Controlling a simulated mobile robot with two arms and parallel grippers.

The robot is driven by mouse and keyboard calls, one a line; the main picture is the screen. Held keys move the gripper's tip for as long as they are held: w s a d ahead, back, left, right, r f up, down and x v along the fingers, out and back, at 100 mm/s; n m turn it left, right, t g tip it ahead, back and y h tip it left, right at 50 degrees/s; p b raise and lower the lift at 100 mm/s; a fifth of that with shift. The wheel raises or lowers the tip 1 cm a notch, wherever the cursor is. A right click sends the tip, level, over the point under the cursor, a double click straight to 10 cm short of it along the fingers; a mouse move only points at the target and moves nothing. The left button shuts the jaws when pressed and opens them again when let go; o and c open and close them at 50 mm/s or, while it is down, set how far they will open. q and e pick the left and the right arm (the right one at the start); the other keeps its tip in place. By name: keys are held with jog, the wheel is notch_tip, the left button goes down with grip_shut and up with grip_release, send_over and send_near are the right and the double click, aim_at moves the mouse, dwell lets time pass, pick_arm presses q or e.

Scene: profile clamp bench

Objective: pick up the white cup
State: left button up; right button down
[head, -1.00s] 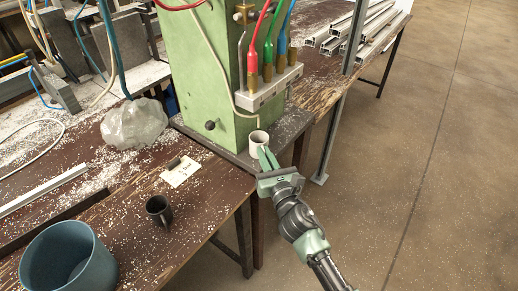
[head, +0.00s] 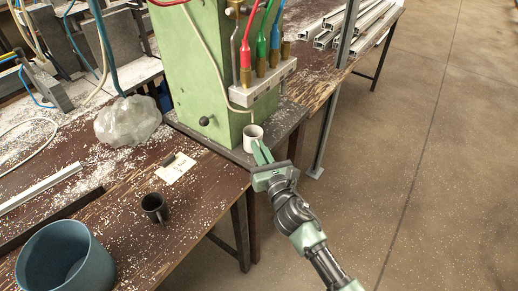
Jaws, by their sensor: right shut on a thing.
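The white cup (head: 252,136) stands upright near the front edge of the machine's dark base plate, just in front of the green housing. My right gripper (head: 261,153) reaches it from the lower right, with its green fingers at the cup's near side. It is shut on the cup, and the fingers hide part of the cup's lower wall. I cannot tell whether the cup's bottom is clear of the plate. My left gripper is not in view.
The green machine (head: 205,75) rises right behind the cup, with red, green and blue hoses above. A dark cup (head: 154,208), a blue-grey bucket (head: 64,262), a paper tag (head: 175,168) and a clear bag (head: 128,121) are on the bench at left. Open floor lies right.

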notch_tip(320, 180, up, 3)
jog(key=shift+f+p, duration=0.2)
jog(key=shift+p, duration=0.15)
jog(key=shift+r, duration=0.2)
jog(key=b+v, duration=0.2)
jog(key=v, duration=1.5)
jog(key=shift+s, duration=0.4)
jog(key=shift+d, duration=0.15)
